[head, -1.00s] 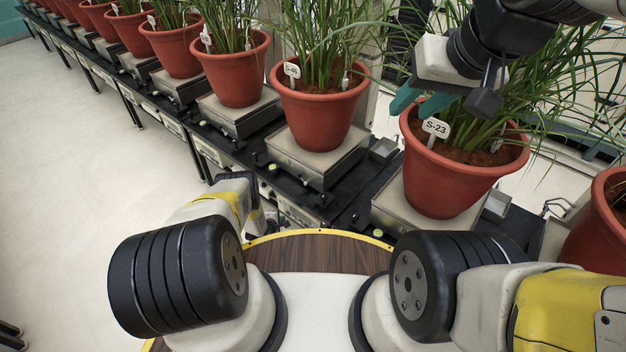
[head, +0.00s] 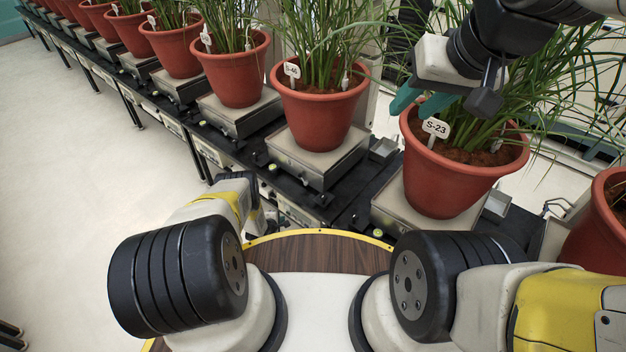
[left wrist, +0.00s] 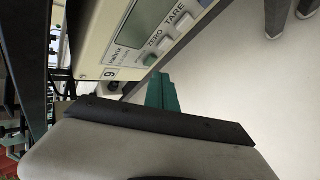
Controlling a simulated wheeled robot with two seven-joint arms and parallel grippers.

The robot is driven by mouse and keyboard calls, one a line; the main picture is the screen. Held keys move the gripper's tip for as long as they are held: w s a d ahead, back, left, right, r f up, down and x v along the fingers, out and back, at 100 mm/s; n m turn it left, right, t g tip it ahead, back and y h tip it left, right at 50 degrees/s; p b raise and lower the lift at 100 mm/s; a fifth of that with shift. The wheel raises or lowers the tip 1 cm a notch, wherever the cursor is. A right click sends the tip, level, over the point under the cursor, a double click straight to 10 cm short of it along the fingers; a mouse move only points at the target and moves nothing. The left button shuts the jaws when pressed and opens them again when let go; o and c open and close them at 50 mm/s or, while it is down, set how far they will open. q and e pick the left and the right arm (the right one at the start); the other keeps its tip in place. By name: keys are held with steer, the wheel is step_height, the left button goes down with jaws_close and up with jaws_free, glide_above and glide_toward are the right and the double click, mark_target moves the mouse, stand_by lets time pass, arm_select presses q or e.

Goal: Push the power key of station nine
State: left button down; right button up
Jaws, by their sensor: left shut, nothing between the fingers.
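The station nine panel (left wrist: 99,47) fills the upper left of the left wrist view, tilted, with a "9" label (left wrist: 110,73). It has a grey display (left wrist: 134,22) and a row of keys marked TARE (left wrist: 184,22) and ZERO (left wrist: 165,43). The power key (left wrist: 150,60) is the lowest of the row, closest to my fingers. My left gripper (left wrist: 162,84) is shut and empty, its teal fingertips just below that key. I cannot tell whether they touch. The left gripper is hidden in the head view. My right gripper (head: 420,106) is open and empty above the S-23 pot (head: 452,180).
Potted plants on scales (head: 312,165) line a long black bench (head: 345,205) running to the far left. The right gripper is among leaves. Pale floor (head: 90,140) lies open on the left. Bench legs stand below the panel.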

arm_select(q)
steer(key=shift+w, duration=0.1)
stand_by(0.3)
steer(key=shift+w+d, duration=0.25)
steer(key=shift+w+d, duration=0.25)
steer(key=shift+w, duration=0.05)
stand_by(0.7)
steer(key=shift+a, duration=0.1)
steer(key=shift+s+a, duration=0.45)
steer(key=shift+s, duration=0.2)
steer(key=shift+s+a, duration=0.9)
steer(key=shift+s, duration=0.3)
steer(key=shift+s+a, duration=0.9)
steer(key=shift+s, duration=0.25)
